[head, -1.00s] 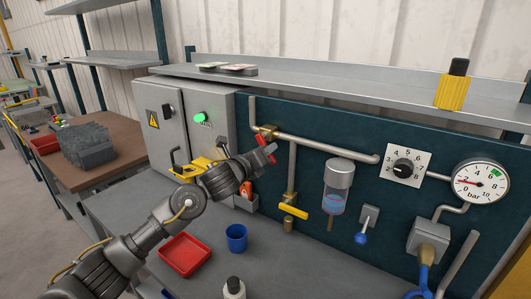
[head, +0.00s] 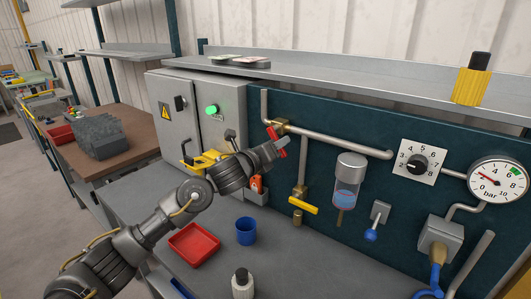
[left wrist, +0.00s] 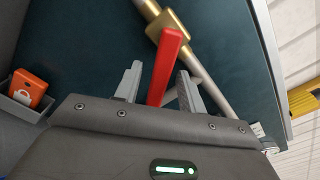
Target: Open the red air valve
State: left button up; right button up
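The red air valve is a red lever handle (head: 275,138) on a brass body (head: 284,126) in the grey pipe on the dark panel. In the left wrist view the red lever (left wrist: 166,66) reaches down from the brass body (left wrist: 168,33) between my fingers. My left gripper (head: 272,147) is at the lever, and partly hides it in the head view. In the left wrist view my left gripper (left wrist: 160,85) is open, one finger on each side of the lever, with gaps visible. My right gripper is not in view.
A yellow-handled valve (head: 303,205), a filter bowl (head: 348,180), a dial (head: 418,163) and a pressure gauge (head: 497,182) are on the panel. A blue cup (head: 246,230), red tray (head: 194,244) and bottle (head: 242,284) stand on the bench below. A shelf (head: 330,86) runs above.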

pick_arm(q)
jog(key=b+v, duration=0.2)
jog(key=v, duration=0.8)
jog(key=shift+b, duration=0.35)
jog(key=shift+w, duration=0.1)
